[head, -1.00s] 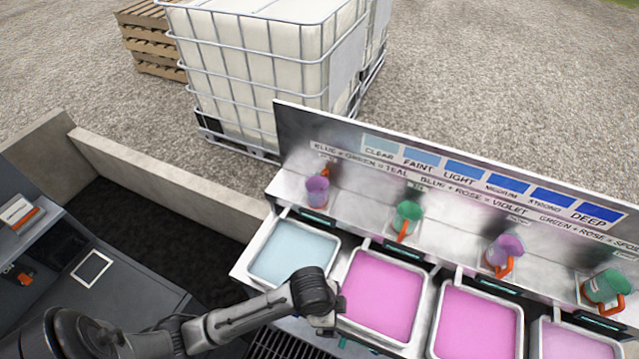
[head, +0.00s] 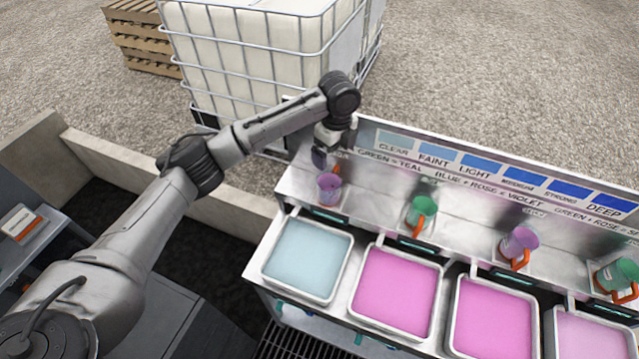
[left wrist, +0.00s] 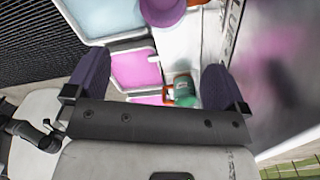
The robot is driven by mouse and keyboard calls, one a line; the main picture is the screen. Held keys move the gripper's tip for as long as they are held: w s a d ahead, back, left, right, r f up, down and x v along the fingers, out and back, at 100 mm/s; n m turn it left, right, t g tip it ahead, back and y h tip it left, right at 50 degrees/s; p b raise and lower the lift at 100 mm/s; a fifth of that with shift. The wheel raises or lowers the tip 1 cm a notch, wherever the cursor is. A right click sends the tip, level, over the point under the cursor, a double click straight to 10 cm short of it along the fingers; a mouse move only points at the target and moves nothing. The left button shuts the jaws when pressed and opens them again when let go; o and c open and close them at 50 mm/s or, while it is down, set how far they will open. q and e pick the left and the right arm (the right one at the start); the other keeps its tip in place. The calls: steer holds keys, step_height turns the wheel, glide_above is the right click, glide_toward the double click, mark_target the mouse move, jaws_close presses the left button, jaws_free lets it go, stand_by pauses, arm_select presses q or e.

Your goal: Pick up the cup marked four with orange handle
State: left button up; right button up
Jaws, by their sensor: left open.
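Several cups with orange handles stand in a row on the metal shelf (head: 380,208): a purple cup (head: 328,187), a green cup (head: 421,212), a second purple cup (head: 518,243) and a second green cup (head: 615,275) at the far right. I cannot read a four on any of them. My left gripper (head: 320,157) points down just above and behind the leftmost purple cup, apart from it. In the left wrist view, its dark fingers (left wrist: 158,78) are spread and empty; a purple cup (left wrist: 162,9) shows at the top and a green cup (left wrist: 184,94) lower. My right gripper is out of view.
Trays of pale blue (head: 306,260) and pink liquid (head: 397,292) sit in front of the shelf. An upright sign board (head: 480,195) with blue colour swatches runs behind the cups. A caged white tank (head: 265,50) stands behind at the left.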

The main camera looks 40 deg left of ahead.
arm_select(q)
glide_above(331, 183)
steer(key=s+d, duration=0.3)
step_height(331, 183, down, 8)
steer(key=shift+w+a+f, duration=0.1)
steer(key=shift+a+f, duration=0.1)
steer(key=shift+f, duration=1.15)
steer(key=shift+a+f, duration=0.15)
steer(key=shift+f, duration=1.15)
steer(key=shift+c, duration=0.3)
steer(key=c, duration=1)
steer(key=shift+r, duration=0.15)
